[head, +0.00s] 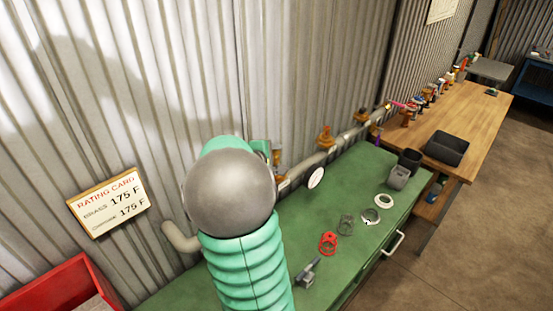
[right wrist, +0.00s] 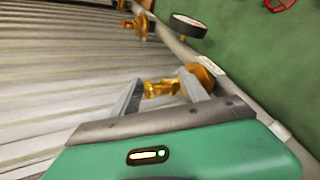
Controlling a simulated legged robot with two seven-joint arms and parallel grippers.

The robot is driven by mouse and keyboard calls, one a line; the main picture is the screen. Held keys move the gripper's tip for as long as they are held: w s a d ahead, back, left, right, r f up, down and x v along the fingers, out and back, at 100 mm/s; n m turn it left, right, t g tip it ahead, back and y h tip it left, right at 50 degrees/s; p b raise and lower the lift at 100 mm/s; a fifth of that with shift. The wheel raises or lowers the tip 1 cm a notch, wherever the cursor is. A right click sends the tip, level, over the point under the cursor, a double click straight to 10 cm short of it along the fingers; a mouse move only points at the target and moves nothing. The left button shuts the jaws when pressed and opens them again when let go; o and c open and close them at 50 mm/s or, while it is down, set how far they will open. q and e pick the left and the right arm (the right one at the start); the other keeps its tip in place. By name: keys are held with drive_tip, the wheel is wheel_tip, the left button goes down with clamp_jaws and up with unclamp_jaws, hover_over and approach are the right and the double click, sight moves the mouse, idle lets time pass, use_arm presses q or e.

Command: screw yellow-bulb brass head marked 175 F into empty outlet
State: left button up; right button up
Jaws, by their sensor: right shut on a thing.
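My right gripper (right wrist: 161,84) is shut on a brass head (right wrist: 158,89) in the right wrist view. The head lies between the two grey fingers; its bulb colour and marking cannot be made out. A round brass-coloured fitting (right wrist: 206,71) on the pipe is right by the fingers and the held head; I cannot tell whether they are threaded together. In the head view my right arm hides most of this spot, and only a part of the right gripper (head: 266,149) shows past it. My left gripper is not in view.
The grey pipe (head: 347,139) runs along the corrugated wall with a round gauge (head: 315,178) and more brass fittings (head: 325,138). The green bench (head: 345,185) holds a red ring tool (head: 328,243) and other tools. A rating card (head: 109,202) reads 175 F. Several coloured heads line the wooden table (head: 470,115).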

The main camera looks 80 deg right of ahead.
drive_tip(key=shift+f+b, duration=0.6)
drive_tip(key=shift+b, duration=0.1)
drive_tip(key=shift+r, duration=0.1)
drive_tip(key=shift+r+p, duration=0.55)
drive_tip(key=shift+r, duration=0.2)
idle(0.4)
drive_tip(key=shift+f+b, duration=0.8)
drive_tip(key=shift+b, duration=0.25)
drive_tip(key=shift+r, duration=0.15)
clamp_jaws()
